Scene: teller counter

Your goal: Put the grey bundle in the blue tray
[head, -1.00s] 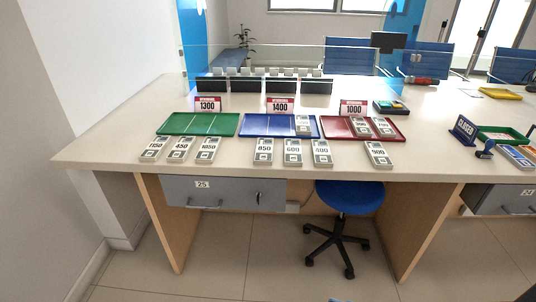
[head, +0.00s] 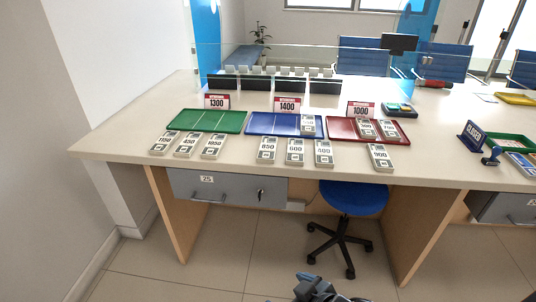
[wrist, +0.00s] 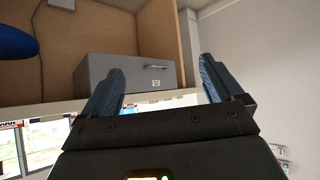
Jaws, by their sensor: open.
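The blue tray (head: 258,124) lies on the counter between the green and red trays, under a sign reading 1400. One grey bundle (head: 308,124) marked with a number lies in its right compartment. Several similar grey bundles lie along the front of the counter: 1150 (head: 165,142), 450 (head: 188,144), 1050 (head: 213,146), 850 (head: 267,149), 600 (head: 295,151), 400 (head: 324,153) and 900 (head: 380,157). My gripper (wrist: 160,85) is open and empty in the wrist view, facing the grey drawer. It shows partly at the bottom of the head view, well below the counter.
The green tray (head: 190,120) is empty; the red tray (head: 345,132) holds two bundles. A glass screen and dark holders (head: 258,85) stand behind. A blue stool (head: 352,196) stands under the counter. A grey drawer (head: 228,188) hangs below its front edge.

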